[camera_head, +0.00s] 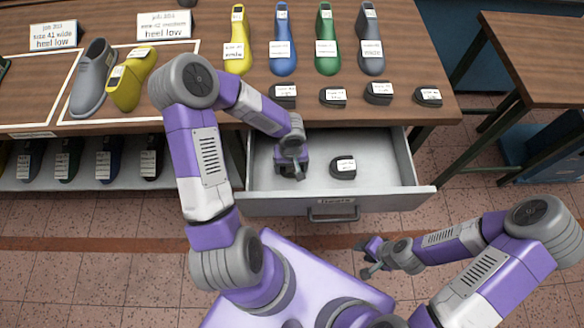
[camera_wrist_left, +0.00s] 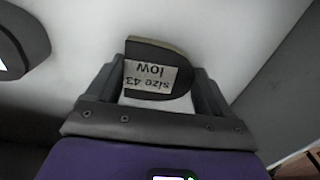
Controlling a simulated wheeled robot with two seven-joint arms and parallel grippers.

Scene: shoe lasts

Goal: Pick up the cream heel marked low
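In the left wrist view, a heel (camera_wrist_left: 156,97) with a white label reading "size 43 low" lies on the pale drawer floor. It looks dark with a tan rim; I cannot confirm cream. My left gripper (camera_head: 291,170) reaches down into the open drawer (camera_head: 400,165), and its fingers (camera_wrist_left: 160,85) stand on either side of that heel. Whether they press on it is unclear. In the head view the gripper mostly hides this heel. A second dark labelled heel (camera_head: 343,167) lies to its right in the drawer. My right gripper (camera_head: 370,258) seems open and empty, in front of the drawer.
Several dark heels (camera_head: 333,97) line the table's front edge, with yellow, blue, green and grey lasts (camera_head: 326,45) behind. A grey last (camera_head: 93,80) and a yellow last (camera_head: 130,80) stand at left. More lasts (camera_head: 68,160) sit on a shelf below. Drawer walls surround my left gripper.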

